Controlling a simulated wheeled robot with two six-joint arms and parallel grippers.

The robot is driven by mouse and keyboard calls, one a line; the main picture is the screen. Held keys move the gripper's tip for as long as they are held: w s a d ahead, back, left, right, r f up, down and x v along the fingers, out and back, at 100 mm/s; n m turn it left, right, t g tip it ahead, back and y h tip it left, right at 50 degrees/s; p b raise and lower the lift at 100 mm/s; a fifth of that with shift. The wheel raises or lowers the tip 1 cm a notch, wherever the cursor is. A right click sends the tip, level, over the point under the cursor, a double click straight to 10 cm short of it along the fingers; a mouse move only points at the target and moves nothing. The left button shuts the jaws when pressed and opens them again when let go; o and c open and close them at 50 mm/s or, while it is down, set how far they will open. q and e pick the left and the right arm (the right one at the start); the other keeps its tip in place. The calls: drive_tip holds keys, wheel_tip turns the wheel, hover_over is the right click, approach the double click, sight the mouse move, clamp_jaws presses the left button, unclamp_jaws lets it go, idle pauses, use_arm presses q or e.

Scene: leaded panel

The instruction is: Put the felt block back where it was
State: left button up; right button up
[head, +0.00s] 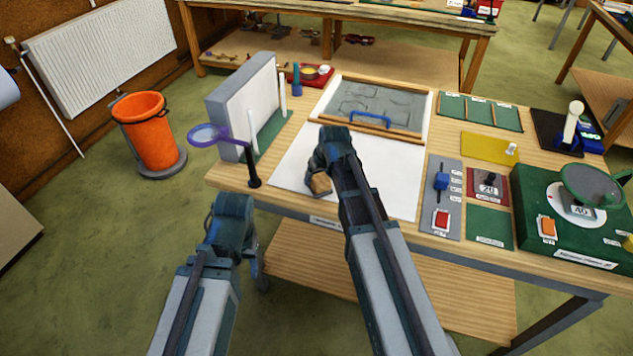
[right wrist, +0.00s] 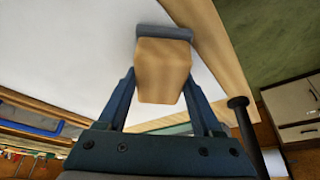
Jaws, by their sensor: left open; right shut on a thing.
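The felt block (head: 320,184) is a pale wooden block with a grey felt face. My right gripper (head: 317,168) is shut on it, over the left part of the white sheet (head: 393,182). In the right wrist view the felt block (right wrist: 163,70) sits between the two fingers, its grey felt strip at the far end; whether it touches the sheet I cannot tell. My left gripper (head: 262,273) is open and empty, low in front of the bench's front left edge and partly hidden by its own wrist.
A leaded panel (head: 358,97) in a wooden frame lies behind the sheet, with a blue handle. A purple-rimmed magnifier (head: 208,134) and an upright grey board (head: 240,100) stand at left.

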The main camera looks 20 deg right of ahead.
drive_tip(key=shift+d, duration=0.1)
drive_tip(key=shift+f, duration=0.15)
drive_tip(key=o, duration=1.2)
drive_tip(key=shift+r, duration=0.2)
